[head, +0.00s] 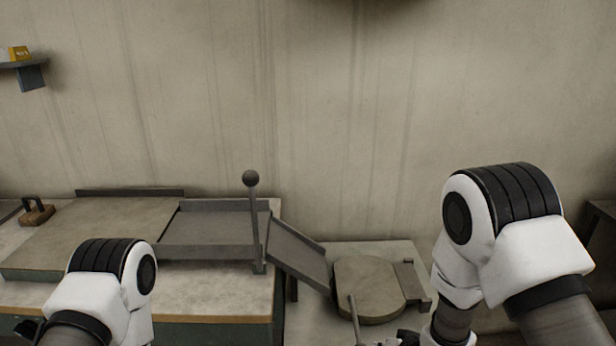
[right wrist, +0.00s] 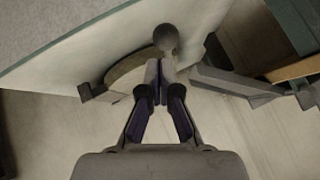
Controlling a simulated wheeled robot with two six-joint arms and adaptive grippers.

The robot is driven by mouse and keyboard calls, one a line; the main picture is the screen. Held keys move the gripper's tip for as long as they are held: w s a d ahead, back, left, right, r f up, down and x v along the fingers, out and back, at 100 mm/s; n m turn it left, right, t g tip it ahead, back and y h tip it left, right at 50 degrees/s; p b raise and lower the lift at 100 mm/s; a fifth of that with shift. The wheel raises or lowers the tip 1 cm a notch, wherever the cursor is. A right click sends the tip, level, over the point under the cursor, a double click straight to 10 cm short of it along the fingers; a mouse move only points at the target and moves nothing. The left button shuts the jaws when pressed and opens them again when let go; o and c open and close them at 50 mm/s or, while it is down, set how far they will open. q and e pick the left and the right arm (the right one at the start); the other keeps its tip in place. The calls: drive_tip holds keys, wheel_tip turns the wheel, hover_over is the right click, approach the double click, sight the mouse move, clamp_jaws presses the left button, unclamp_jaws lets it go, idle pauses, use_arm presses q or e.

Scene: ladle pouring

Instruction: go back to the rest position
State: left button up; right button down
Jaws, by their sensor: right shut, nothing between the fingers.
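My right gripper (right wrist: 158,78) is shut and empty in the right wrist view, with its dark fingers together. A dark round knob (right wrist: 165,38) shows just beyond the fingertips; whether they touch cannot be told. In the head view my right arm comes in at the right, and its gripper is mostly cut off by the bottom edge. My left arm shows at the lower left of the head view; its fingers are not visible.
A bench (head: 215,290) carries a flat board, a tray (head: 210,240) and an upright ball-topped lever (head: 251,178). A sloping chute (head: 300,255) leads to a round disc (head: 368,285) on a lower table. A thin rod (head: 355,320) stands before the disc. A wall is behind.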

drive_tip(key=s+d+f+m+g+h, duration=0.1)
drive_tip(key=s+d+f+g, duration=0.2)
drive_tip(key=s+f, duration=0.55)
drive_tip(key=s+d+f+m+g+h, duration=0.1)
drive_tip(key=s+d+f+g, duration=0.3)
drive_tip(key=s, duration=0.8)
drive_tip(key=s+d+n+g+h, duration=0.1)
drive_tip(key=s+d+n, duration=0.1)
drive_tip(key=s, duration=0.7)
drive_tip(key=shift+s+d+f+n, duration=0.25)
drive_tip(key=shift+f+n, duration=0.05)
drive_tip(key=shift+n, duration=0.5)
